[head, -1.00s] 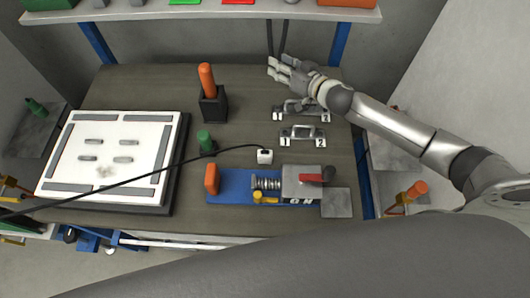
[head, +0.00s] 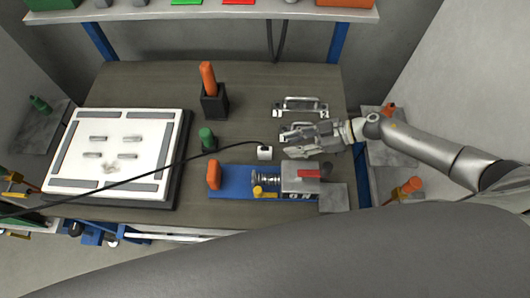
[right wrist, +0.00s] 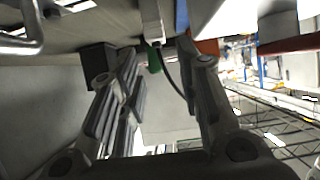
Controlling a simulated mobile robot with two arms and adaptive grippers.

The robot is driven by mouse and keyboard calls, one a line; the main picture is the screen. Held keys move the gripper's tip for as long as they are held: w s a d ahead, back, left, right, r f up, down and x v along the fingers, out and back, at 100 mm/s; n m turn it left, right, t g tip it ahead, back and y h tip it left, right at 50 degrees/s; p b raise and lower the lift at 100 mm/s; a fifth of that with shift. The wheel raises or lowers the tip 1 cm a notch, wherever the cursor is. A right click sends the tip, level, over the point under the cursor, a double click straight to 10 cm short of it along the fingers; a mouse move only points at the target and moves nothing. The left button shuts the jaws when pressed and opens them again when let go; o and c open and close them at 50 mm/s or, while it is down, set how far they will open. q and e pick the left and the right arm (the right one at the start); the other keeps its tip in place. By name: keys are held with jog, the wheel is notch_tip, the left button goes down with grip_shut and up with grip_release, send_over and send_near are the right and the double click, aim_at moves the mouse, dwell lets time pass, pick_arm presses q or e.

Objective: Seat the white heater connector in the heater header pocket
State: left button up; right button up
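The white heater connector (head: 265,153) lies on the table behind the blue fixture, on the end of a black cable. What looks like the same connector shows at the top of the right wrist view (right wrist: 152,24). My right gripper (head: 287,145) is just right of the connector, with its fingers pointing left. In the right wrist view its two fingers (right wrist: 165,62) are apart with nothing between them. The blue fixture (head: 230,183) carries a spring, a grey block (head: 300,180) and a red lever. I cannot identify the heater header pocket. My left gripper is out of view.
Two metal handle brackets (head: 300,104) are at the back right; the gripper partly covers the nearer one. A green peg (head: 207,138) and an orange-handled tool in a black holder (head: 214,105) stand left of the connector. A white board (head: 150,130) fills the left side.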

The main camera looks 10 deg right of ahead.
aim_at(266, 149)
jog(key=x, duration=0.3)
jog(key=shift+w+b, duration=0.1)
jog(key=shift+b, duration=0.3)
jog(key=b+x, duration=0.3)
jog(key=x, duration=0.1)
jog(key=shift+w+a+f, duration=0.1)
jog(key=shift+w+f, duration=0.05)
jog(key=shift+f, duration=0.1)
jog(key=shift+w+a, duration=0.1)
jog(key=shift+a, duration=0.2)
grip_shut()
